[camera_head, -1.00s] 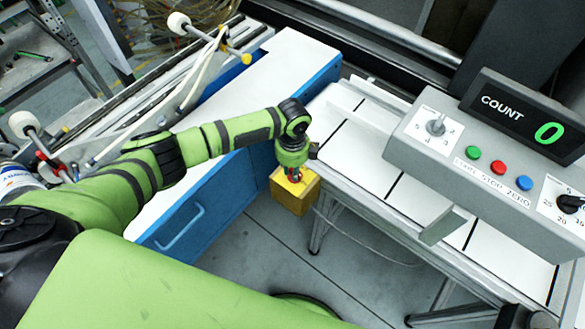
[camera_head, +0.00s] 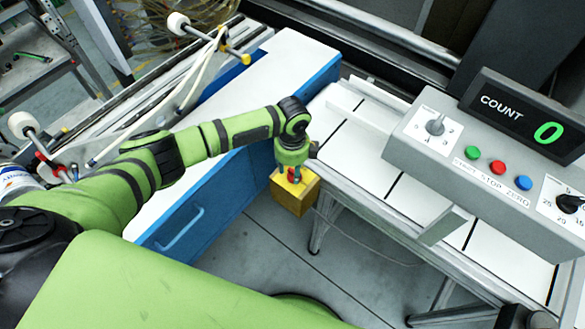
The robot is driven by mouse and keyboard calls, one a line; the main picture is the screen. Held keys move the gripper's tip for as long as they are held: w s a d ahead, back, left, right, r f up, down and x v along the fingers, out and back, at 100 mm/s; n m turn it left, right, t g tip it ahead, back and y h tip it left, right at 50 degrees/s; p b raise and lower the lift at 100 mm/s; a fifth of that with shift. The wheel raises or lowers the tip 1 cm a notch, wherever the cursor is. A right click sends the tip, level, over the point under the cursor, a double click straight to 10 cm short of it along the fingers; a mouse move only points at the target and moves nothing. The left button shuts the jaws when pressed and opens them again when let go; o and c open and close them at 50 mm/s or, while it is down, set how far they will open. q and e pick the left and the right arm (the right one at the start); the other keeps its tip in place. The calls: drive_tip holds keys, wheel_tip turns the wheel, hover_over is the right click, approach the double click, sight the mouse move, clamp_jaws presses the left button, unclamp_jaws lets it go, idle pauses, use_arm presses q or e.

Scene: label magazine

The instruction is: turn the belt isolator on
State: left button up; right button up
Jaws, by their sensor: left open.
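The belt isolator looks to be the yellow box (camera_head: 296,198) beside the end of the conveyor, with a small red part (camera_head: 293,176) on its top. My left gripper (camera_head: 293,174) points down at the top of the box. Its fingers are open, one on each side of the red part. I cannot tell whether they touch it. The fingers partly hide the red part, so its turned position cannot be read. My right gripper is not in view.
A blue cabinet with a white top (camera_head: 262,92) stands left of the box. The white conveyor bed (camera_head: 360,150) and grey control panel (camera_head: 455,165), with knobs, buttons and a count display (camera_head: 527,113) reading 0, are to the right. Floor (camera_head: 290,262) is clear in front.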

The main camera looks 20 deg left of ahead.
sight(292, 172)
use_arm(q)
wheel_tip(292, 172, up, 11)
drive_tip(key=shift+r, duration=0.2)
idle(0.6)
